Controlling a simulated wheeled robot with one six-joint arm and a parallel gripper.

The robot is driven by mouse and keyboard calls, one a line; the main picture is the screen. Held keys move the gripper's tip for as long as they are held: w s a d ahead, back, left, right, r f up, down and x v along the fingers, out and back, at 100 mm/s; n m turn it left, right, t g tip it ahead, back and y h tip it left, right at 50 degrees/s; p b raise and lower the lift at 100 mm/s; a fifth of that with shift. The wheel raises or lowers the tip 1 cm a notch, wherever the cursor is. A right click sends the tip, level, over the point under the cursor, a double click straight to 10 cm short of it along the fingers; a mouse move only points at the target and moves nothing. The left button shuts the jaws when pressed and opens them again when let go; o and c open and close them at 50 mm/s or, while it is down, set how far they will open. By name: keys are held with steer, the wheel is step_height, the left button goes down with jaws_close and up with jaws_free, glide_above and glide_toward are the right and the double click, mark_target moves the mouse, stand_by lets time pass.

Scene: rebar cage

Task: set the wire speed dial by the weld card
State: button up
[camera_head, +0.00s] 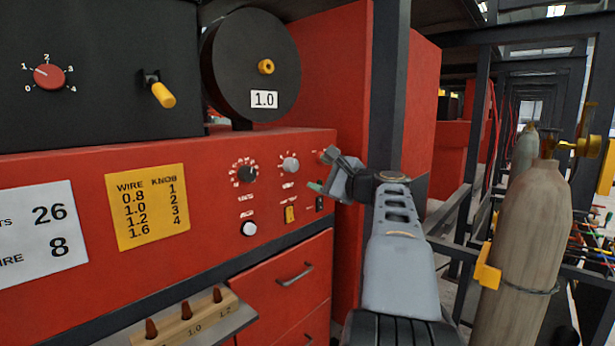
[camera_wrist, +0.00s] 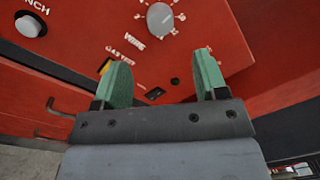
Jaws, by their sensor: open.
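The grey wire dial (camera_head: 290,163) sits on the red front panel, right of a black-pointered dial (camera_head: 246,174). In the wrist view the grey dial (camera_wrist: 160,19) shows at the top, with "WIRE" printed below it; its exact setting is too small to read. The white weld card (camera_head: 40,235) is cut off at the left and shows "26" and, on a line ending in "IRE", "8". My gripper (camera_head: 322,170) is open and empty, right of the wire dial. In the wrist view its green fingertips (camera_wrist: 163,72) are apart, below the dial and not around it.
A yellow wire/knob card (camera_head: 150,207) is beside the white card. A black spool (camera_head: 250,66) marked 1.0 and a red 0–4 knob (camera_head: 49,77) are above. A drawer handle (camera_head: 295,275) is below. A gas cylinder (camera_head: 525,250) and dark post (camera_head: 390,90) stand right.

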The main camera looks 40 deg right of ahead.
steer(key=shift+s+d+f+b, duration=0.1)
steer(key=shift+s+d+b, duration=0.1)
steer(key=shift+s, duration=0.9)
steer(key=shift+s+d+b, duration=0.1)
steer(key=shift+s+b, duration=0.05)
steer(key=shift+s, duration=0.95)
steer(key=s+a+f+n+g+h, duration=0.1)
steer(key=a+f+n+g, duration=0.25)
steer(key=f, duration=0.65)
steer(key=s+a+f+n+g, duration=0.15)
steer(key=f+n+g, duration=0.3)
steer(key=f, duration=0.65)
steer(key=s+a+f+n+g, duration=0.2)
steer(key=s+a+f+n, duration=0.1)
steer(key=a, duration=0.5)
steer(key=s+a+f+n+g+h, duration=0.1)
steer(key=s+a+f+n+g, duration=0.1)
steer(key=a+f+n, duration=0.4)
steer(key=s+a+f+n+g, duration=0.2)
steer(key=s+a+f+n, duration=0.2)
steer(key=a, duration=0.5)
steer(key=shift+a+f+n+g+h, duration=0.3)
steer(key=shift+f+n, duration=0.3)
steer(key=shift+n, duration=0.6)
